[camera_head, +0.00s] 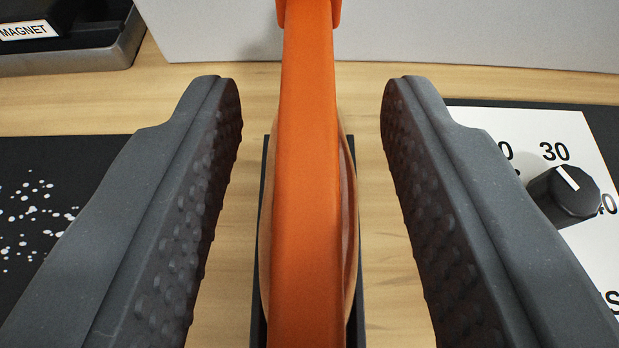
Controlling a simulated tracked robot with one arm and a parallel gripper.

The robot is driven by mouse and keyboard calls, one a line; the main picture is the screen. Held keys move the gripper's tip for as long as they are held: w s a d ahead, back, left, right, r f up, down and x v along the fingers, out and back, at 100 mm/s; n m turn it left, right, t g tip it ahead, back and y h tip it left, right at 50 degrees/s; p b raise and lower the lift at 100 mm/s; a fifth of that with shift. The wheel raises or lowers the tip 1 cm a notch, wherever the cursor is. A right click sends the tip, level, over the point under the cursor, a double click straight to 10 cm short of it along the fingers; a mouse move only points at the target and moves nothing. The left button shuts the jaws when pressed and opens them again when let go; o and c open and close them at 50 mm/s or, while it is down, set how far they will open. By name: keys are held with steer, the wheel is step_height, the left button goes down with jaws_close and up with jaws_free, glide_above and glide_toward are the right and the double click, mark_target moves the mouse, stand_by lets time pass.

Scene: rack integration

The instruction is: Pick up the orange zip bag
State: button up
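An orange upright thing (308,150), which I take to be the orange zip bag, shows edge-on in the middle of the camera_head view. It runs from the top edge of the picture down to the bottom edge. Paler orange-brown sides bulge out a little behind its front strip. My gripper (311,95) is open, with one dark grey, studded finger on each side of it. A clear gap shows between each finger and the orange thing, so neither touches it. Its lower end is cut off by the picture edge.
A dark narrow stand or slot (262,250) shows behind the orange thing on the wooden table (390,200). A dial panel with a black knob (563,195) is at right. A black speckled panel (40,220) is at left. A metal tray (90,60) with a MAGNET label and a pale wall (480,30) are behind.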

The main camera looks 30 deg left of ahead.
jaws_close()
steer(key=shift+r, duration=0.1)
